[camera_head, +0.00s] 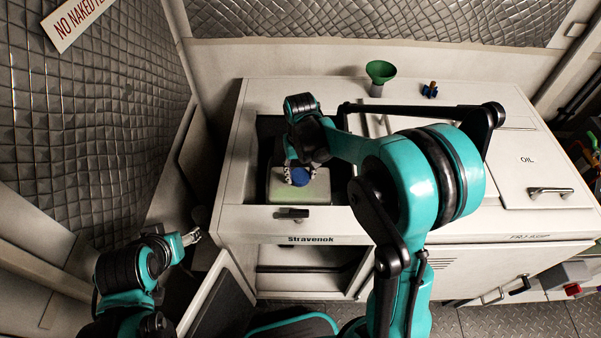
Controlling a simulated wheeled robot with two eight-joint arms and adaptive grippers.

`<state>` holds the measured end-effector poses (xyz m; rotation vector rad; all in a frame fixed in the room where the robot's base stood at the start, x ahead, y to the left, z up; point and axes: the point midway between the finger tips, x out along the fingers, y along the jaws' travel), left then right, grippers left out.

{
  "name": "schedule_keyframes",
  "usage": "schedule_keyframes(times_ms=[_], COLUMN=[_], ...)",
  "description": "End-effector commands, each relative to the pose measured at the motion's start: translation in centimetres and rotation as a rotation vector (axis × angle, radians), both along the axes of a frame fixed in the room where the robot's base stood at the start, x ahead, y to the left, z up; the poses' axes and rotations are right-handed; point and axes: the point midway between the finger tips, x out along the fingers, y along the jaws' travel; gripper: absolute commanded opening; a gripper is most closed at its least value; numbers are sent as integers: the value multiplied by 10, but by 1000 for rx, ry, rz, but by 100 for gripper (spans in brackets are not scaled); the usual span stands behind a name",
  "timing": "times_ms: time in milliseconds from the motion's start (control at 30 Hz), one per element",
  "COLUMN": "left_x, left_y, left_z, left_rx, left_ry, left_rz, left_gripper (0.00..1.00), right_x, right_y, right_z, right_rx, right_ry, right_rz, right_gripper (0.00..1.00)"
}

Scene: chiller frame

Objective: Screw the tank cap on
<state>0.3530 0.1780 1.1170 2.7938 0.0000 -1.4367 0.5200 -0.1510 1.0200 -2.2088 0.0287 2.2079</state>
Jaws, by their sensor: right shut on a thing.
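The tank (313,190) is a pale, boxy container inside the open recess of the white cabinet. The blue tank cap (299,176) is at the top of the tank, toward its left side. My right gripper (297,171) reaches down from above and is shut on the cap, with its fingers on both sides of it. I cannot tell how the cap sits on the thread. My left gripper (191,237) is at the lower left, off the cabinet's left front corner and well apart from the tank; its fingers are too small to judge.
A green funnel (381,71) and a small blue and brown part (430,90) stand on the cabinet top (262,95) at the back. An OIL lid (540,165) with a handle is at the right. An open door (218,302) stands at the lower left.

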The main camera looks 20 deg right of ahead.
Motion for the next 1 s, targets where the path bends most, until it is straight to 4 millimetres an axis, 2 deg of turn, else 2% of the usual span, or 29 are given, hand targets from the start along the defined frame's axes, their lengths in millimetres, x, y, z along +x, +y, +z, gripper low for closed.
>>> schedule_keyframes(times_ms=[133,233,800,1000], left_x=[0,0,0,0], left_y=[0,0,0,0], left_z=[0,-1,-9,-10], left_rx=[0,0,0,0], left_ry=[0,0,0,0], left_rz=[0,0,0,0], left_gripper=[59,59,59,59], right_x=[0,0,3,4], right_y=[0,0,4,4], right_z=[-1,-1,-1,0], right_rx=[0,0,0,1], right_ry=[0,1,-1,-1], right_rz=[-9,-94,-1074,-1286], right_gripper=[11,11,11,11])
